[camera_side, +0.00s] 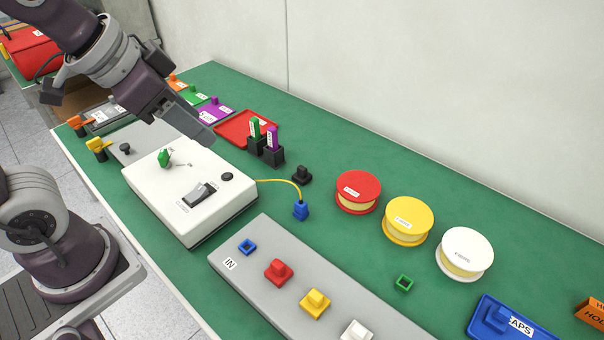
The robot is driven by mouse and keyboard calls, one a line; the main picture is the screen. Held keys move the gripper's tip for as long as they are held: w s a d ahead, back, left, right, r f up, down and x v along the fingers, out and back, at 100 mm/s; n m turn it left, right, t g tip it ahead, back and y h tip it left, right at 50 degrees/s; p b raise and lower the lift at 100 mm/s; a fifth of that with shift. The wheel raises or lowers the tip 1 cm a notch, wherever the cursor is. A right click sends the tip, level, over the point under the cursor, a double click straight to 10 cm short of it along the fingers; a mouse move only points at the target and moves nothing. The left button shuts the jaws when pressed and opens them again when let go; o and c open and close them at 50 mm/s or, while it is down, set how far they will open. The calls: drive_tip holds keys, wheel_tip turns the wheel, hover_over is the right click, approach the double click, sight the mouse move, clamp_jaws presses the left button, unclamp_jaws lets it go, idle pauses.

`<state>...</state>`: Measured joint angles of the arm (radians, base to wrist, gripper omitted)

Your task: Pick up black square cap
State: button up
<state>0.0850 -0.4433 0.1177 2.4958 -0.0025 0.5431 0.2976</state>
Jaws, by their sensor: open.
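The black square cap (301,174) sits upright on the green table, knob up. It is right of the black holder with the green and purple pieces and behind the white box. My gripper (198,128) is above the far left part of the white box, to the left of the cap and well apart from it. It is open and I see nothing held in it. Its fingers are seen partly edge-on.
The white box (190,218) has a green knob, a switch and a cable to a blue plug (300,210). Nearby are the black holder (272,157), a red tray (240,127), a red spool (358,190) and a grey board (255,240) with coloured caps. Green table is clear around the cap.

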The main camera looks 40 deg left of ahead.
drive_tip(key=w+a+f+m+t+y, duration=0.1)
drive_tip(key=w+a+f+m+y, duration=0.15)
drive_tip(key=w+f+m, duration=0.5)
drive_tip(key=w+a+f+m+t+y, duration=0.1)
drive_tip(key=w+a+f+m, duration=0.25)
drive_tip(key=w+f, duration=0.55)
drive_tip(key=m+t+h, duration=0.2)
drive_tip(key=m+t, duration=0.3)
drive_tip(key=m, duration=1.6)
approach(304, 167)
drive_tip(key=shift+w+a+f, duration=0.1)
drive_tip(key=shift+w+a, duration=0.2)
drive_tip(key=shift+a, duration=0.25)
drive_tip(key=shift+w+a+f, duration=0.1)
drive_tip(key=shift+w+a, duration=0.15)
drive_tip(key=shift+a, duration=0.35)
drive_tip(key=shift+s+d+f+m+h, duration=0.1)
drive_tip(key=shift+d+m+h, duration=0.15)
drive_tip(key=shift+m+h, duration=0.2)
drive_tip(key=x, duration=0.8)
drive_tip(key=d+x, duration=0.1)
drive_tip(key=x, duration=0.3)
clamp_jaws()
